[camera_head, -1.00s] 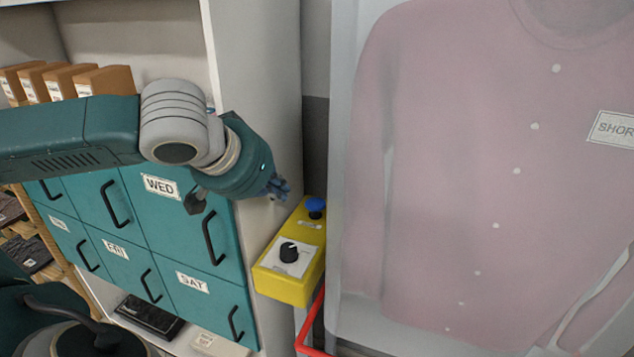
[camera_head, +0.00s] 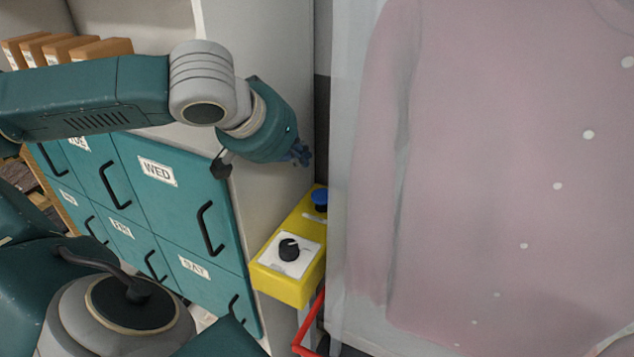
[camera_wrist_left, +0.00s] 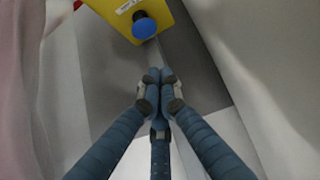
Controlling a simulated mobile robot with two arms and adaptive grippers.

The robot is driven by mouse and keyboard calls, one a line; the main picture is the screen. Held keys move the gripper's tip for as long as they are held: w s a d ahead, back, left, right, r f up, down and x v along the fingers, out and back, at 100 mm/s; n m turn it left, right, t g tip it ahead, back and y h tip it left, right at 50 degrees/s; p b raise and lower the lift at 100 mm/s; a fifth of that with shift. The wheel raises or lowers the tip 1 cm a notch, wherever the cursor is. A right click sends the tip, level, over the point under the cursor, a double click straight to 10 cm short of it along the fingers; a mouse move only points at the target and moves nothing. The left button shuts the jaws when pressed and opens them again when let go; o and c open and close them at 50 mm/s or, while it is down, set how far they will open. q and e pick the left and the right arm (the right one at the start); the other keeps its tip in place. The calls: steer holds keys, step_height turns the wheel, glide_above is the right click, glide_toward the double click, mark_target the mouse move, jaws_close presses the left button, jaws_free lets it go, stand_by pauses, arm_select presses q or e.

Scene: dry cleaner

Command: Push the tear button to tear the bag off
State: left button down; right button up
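A yellow control box (camera_head: 287,284) stands beside the cabinet, with a blue push button (camera_head: 320,197) at its far end and a black knob (camera_head: 289,249) on a white plate nearer. In the left wrist view the blue button (camera_wrist_left: 145,26) is at the top, beyond the fingertips. My left gripper (camera_head: 302,153) is above and slightly left of the button, apart from it. In the wrist view its blue fingers (camera_wrist_left: 154,76) are shut together and empty. A pinkish shirt in a clear bag (camera_head: 500,170) hangs at the right. My right gripper is not in view.
Teal drawers (camera_head: 180,190) with black handles and day labels stand left of the box. A red bar (camera_head: 309,325) runs below the box. Brown boxes (camera_head: 100,48) sit on the shelf at upper left.

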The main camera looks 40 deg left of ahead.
arm_select(q)
glide_above(317, 196)
steer(key=f, duration=0.5)
steer(key=shift+s+f+p, duration=0.15)
steer(key=shift+s+p, duration=0.2)
steer(key=shift+s, duration=0.05)
steer(key=f, duration=0.2)
steer(key=w+f, duration=0.1)
steer(key=shift+a+f, duration=0.1)
steer(key=shift+f, duration=0.3)
steer(key=shift+s+f, duration=0.1)
steer(key=shift+f, duration=0.5)
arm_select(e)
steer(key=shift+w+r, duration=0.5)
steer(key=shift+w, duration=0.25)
arm_select(q)
steer(key=shift+f, duration=0.15)
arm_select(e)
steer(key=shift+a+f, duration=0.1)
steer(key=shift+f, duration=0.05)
